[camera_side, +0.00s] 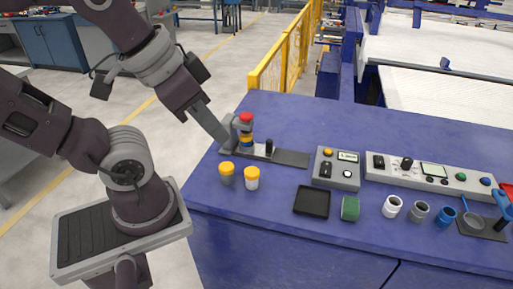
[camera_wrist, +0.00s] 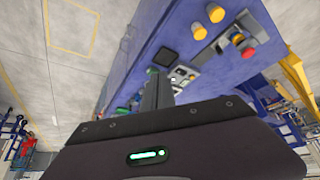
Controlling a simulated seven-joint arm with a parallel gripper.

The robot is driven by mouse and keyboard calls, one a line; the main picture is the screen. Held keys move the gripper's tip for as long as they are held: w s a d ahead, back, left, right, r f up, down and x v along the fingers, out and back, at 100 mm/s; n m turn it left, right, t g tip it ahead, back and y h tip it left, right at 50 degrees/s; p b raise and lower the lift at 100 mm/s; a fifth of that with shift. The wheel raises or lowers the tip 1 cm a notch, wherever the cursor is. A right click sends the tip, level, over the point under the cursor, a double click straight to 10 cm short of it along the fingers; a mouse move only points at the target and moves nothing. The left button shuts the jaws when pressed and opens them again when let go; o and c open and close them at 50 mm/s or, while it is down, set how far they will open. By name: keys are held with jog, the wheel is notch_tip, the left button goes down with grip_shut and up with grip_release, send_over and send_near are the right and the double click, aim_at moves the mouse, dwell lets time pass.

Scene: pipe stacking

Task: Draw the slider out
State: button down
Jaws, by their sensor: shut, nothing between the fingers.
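The slider fixture is a long dark strip (camera_side: 291,158) lying on the blue table, with an upright black knob (camera_side: 269,147) on it. At its left part a grey holder surrounds a small stack with a red top (camera_side: 246,117) and yellow and blue bands. My gripper (camera_side: 224,138) reaches down from the upper left, its tips just left of the stack; I cannot tell whether they touch the holder. Its fingers are together and empty. In the wrist view the dark fingers (camera_wrist: 158,88) point toward the table, and the red top (camera_wrist: 249,53) shows to their right.
A yellow fence (camera_side: 285,55) stands behind. The table's back middle is clear.

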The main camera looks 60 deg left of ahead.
jog(key=c, duration=2)
grip_release()
jog(key=o, duration=0.7)
jog(key=shift+g, duration=0.4)
jog(key=w, duration=0.1)
jog(key=w+a, duration=0.1)
jog(key=w, duration=0.1)
jog(key=w+r, duration=0.1)
jog(key=shift+w+a, duration=0.25)
jog(key=shift+w, duration=0.15)
jog(key=shift+o, duration=0.2)
jog(key=shift+g+y, duration=0.3)
jog(key=shift+g, duration=0.1)
jog(key=w, duration=0.1)
jog(key=w+a, duration=0.1)
jog(key=w, duration=0.1)
jog(key=w+a, duration=0.1)
jog(key=w, duration=0.1)
jog(key=shift+w+a, duration=0.1)
jog(key=shift+a, duration=0.05)
jog(key=m+g, duration=0.2)
jog(key=g, duration=0.2)
send_over(270, 140)
notch_tip(270, 140, down, 24)
notch_tip(270, 140, down, 7)
jog(key=shift+f, duration=0.1)
grip_shut()
